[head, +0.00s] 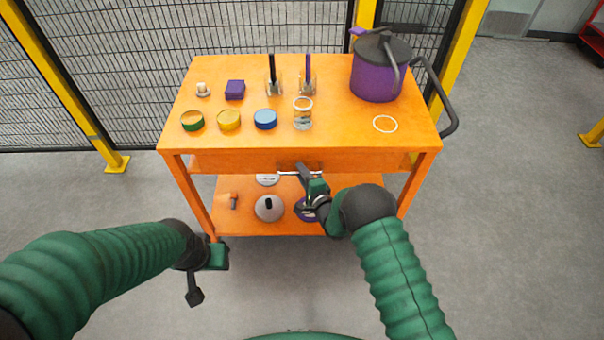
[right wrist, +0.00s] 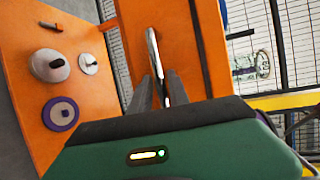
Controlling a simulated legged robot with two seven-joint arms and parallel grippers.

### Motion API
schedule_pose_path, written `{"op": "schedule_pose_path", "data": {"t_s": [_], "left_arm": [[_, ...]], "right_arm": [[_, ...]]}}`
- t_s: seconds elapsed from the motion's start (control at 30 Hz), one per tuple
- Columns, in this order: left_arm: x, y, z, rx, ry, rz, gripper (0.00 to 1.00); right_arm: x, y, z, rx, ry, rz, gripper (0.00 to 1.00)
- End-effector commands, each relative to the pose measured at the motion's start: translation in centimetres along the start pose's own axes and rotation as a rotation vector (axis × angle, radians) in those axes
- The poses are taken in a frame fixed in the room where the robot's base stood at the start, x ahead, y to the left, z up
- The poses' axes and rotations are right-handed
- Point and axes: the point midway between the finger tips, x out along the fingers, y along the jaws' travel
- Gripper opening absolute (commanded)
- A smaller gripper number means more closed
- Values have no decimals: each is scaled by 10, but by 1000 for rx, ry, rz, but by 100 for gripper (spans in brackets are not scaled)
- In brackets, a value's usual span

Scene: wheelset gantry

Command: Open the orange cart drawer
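The orange cart (head: 335,140) stands ahead of me, with its drawer front (head: 240,162) below the top. The drawer looks closed. A silvery bar handle (head: 286,173) is on the drawer front; it also shows in the right wrist view (right wrist: 152,45). My right gripper (head: 306,174) is at the handle. In the right wrist view its two dark fingers (right wrist: 161,82) stand close on either side of the bar, and it looks shut on it. My left gripper (head: 203,280) is low, left of the cart and in front of it, away from everything; its finger opening is unclear.
The cart top carries a purple pot (head: 377,80), several round tins such as a blue one (head: 265,119), a purple block (head: 235,90) and small stands. The lower shelf holds grey round parts (head: 269,208). A mesh fence (head: 190,30) is behind. The floor in front is clear.

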Motion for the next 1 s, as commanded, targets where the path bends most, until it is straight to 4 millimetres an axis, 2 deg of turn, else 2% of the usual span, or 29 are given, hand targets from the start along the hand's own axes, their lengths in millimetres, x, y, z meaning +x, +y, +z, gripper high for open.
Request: {"op": "schedule_pose_path", "data": {"t_s": [0.17,0.3,0.33,1.0], "left_arm": [[0,0,0,0,0,0,36],[0,0,0,0,0,0,36],[0,0,0,0,0,0,36],[0,0,0,0,0,0,36]], "right_arm": [[0,0,0,0,0,0,20],[0,0,0,0,0,0,2],[0,0,0,0,0,0,0],[-1,2,0,0,0,5,0]]}}
